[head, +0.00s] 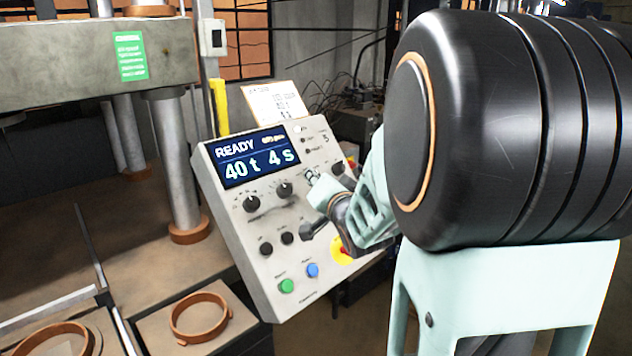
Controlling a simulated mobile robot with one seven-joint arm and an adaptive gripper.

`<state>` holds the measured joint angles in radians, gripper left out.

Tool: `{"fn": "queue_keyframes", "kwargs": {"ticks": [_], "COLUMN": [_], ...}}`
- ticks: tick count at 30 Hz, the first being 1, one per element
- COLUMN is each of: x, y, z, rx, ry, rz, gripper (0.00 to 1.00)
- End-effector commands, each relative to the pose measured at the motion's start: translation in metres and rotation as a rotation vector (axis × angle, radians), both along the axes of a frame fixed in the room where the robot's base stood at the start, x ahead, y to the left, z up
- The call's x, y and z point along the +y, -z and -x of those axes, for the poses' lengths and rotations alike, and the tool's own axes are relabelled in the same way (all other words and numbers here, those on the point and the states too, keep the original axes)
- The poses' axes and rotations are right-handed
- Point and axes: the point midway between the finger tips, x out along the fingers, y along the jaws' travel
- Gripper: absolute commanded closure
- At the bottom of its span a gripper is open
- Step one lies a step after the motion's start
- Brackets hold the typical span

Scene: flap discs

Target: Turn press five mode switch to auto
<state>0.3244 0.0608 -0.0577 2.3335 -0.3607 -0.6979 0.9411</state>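A grey press control panel (235,215) stands tilted in the middle of the head view. Its screen (255,158) reads READY, 40 t, 4 s. Two black knobs sit below the screen, a left knob (251,203) and a right knob (284,190). Another dark knob (337,168) sits near the panel's right edge, beside my gripper. I cannot tell which one is the mode switch or read its setting. My gripper (313,206) is in front of the panel's right half and hides part of it. Its finger spacing and any contact with the panel are unclear.
A green button (286,286), a blue button (312,270) and a partly hidden yellow-ringed control (342,250) are low on the panel. The press column (175,165) stands left. Brown rings (199,317) lie at the lower left. My arm covers the right side.

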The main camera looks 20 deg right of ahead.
Motion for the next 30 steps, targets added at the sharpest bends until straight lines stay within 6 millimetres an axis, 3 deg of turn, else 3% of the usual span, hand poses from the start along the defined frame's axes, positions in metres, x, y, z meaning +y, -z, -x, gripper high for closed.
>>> {"fn": "queue_keyframes", "kwargs": {"ticks": [22, 23, 27, 30], "x": [0.0005, 0.0005, 0.0006, 0.0007], "y": [0.0002, 0.0002, -0.0001, -0.0003], "z": [0.0001, 0.0001, -0.0001, -0.0001], "rx": [0.026, 0.026, 0.025, 0.025], "ry": [0.061, 0.061, 0.061, 0.061], "rz": [-0.068, -0.068, -0.067, -0.067], "gripper": [1.00, 0.73, 0.59, 0.59]}}
